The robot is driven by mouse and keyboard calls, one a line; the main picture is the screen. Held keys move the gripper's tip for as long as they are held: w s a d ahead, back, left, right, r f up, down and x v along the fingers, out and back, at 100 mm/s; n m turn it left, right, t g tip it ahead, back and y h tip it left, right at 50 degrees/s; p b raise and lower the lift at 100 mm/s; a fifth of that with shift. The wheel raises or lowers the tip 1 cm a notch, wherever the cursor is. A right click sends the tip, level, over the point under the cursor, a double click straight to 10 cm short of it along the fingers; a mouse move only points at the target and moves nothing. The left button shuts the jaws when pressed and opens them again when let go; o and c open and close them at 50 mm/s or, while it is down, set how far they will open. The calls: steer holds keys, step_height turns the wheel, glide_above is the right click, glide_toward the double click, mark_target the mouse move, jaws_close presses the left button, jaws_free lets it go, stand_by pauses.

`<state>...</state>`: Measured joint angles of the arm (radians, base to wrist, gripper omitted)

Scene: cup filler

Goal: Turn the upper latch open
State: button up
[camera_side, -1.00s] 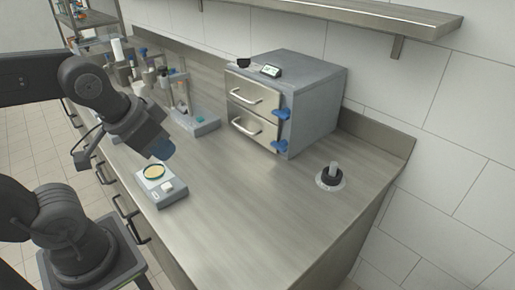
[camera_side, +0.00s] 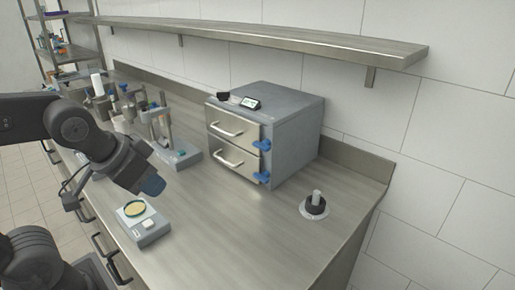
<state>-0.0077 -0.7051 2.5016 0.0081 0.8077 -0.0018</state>
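The upper latch (camera_side: 262,146) is a blue piece on the right edge of the upper drawer front (camera_side: 229,124) of a grey two-door cabinet (camera_side: 294,135). A matching lower blue latch (camera_side: 261,178) sits below it by the lower front. Both fronts look closed.
A small scale with a yellow-filled dish (camera_side: 135,210) stands just below my gripper. A stand (camera_side: 180,157) and bottles are behind left. The counter before the cabinet is clear.

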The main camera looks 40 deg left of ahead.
mark_target(259, 146)
steer(key=o, duration=0.7)
steer(key=w+a+f+t, duration=0.1)
steer(key=w, duration=0.3)
steer(key=w+f+t, duration=0.2)
steer(key=w, duration=0.2)
steer(key=w+a+f+t, duration=0.1)
steer(key=w, duration=0.4)
steer(key=shift+w+a+f+t+y, duration=0.1)
steer(key=shift+a+f+t+y, duration=0.05)
steer(key=shift+a+t+y, duration=0.2)
steer(key=o, duration=0.5)
steer(key=w+f+t, duration=0.2)
steer(key=w+t, duration=0.1)
steer(key=w+a+f+t, duration=0.1)
steer(key=w, duration=0.1)
steer(key=shift+w+a+f, duration=0.1)
steer(key=shift+w+f, duration=0.05)
steer(key=shift+o, duration=0.2)
steer(key=t, duration=0.1)
steer(key=f+t, duration=0.1)
steer(key=t+h, duration=0.1)
steer(key=shift+w+a+f, duration=0.15)
steer(key=shift+w, duration=0.1)
steer(key=w, duration=1.3)
steer(key=shift+w, duration=0.3)
steer(key=shift+c, duration=0.2)
steer(key=c, duration=0.9)
